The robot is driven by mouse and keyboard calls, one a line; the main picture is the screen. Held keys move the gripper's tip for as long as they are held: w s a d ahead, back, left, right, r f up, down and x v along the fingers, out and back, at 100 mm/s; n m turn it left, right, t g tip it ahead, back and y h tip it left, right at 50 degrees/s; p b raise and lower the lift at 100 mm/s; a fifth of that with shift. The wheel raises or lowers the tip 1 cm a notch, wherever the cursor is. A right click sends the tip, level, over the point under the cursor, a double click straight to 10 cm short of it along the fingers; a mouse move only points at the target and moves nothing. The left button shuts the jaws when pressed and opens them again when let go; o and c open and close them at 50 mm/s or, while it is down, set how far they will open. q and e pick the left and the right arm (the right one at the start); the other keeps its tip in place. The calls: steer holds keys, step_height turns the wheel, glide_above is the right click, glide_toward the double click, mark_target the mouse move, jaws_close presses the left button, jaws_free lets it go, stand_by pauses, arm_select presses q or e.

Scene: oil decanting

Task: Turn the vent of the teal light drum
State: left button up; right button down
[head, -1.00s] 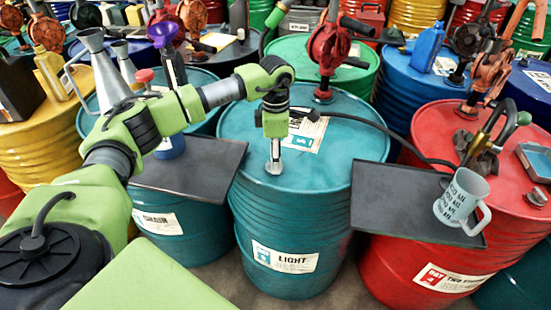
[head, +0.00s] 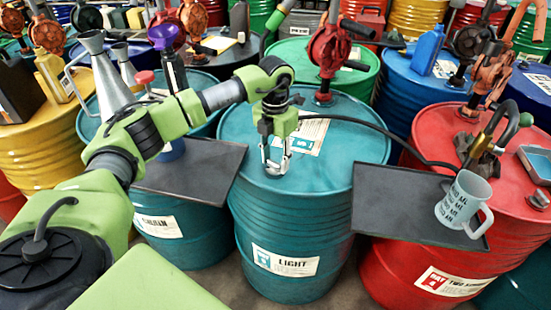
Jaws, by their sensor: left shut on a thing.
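The teal light drum (head: 320,215) stands upright in the middle of the head view, with a white LIGHT label on its front. My left gripper (head: 276,165) points straight down at the near part of its lid. Its fingers are shut on the vent at the lid's surface. The vent itself is mostly hidden between the fingertips, so I cannot tell how far it is turned. My right gripper is not in view.
A red hand pump (head: 328,48) rises from the lid's far side, and its black hose (head: 375,124) runs right. Dark trays (head: 190,168) flank the drum; the right tray (head: 395,203) holds a measuring jug (head: 463,203). A red drum (head: 445,125) stands right.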

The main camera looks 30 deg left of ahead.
mark_target(275, 161)
arm_select(q)
steer(key=shift+r+n, duration=0.1)
steer(key=shift+n, duration=0.9)
steer(key=o, duration=1.1)
steer(key=shift+r, duration=0.15)
step_height(275, 161, up, 12)
steer(key=shift+f, duration=0.15)
steer(key=shift+f, duration=0.15)
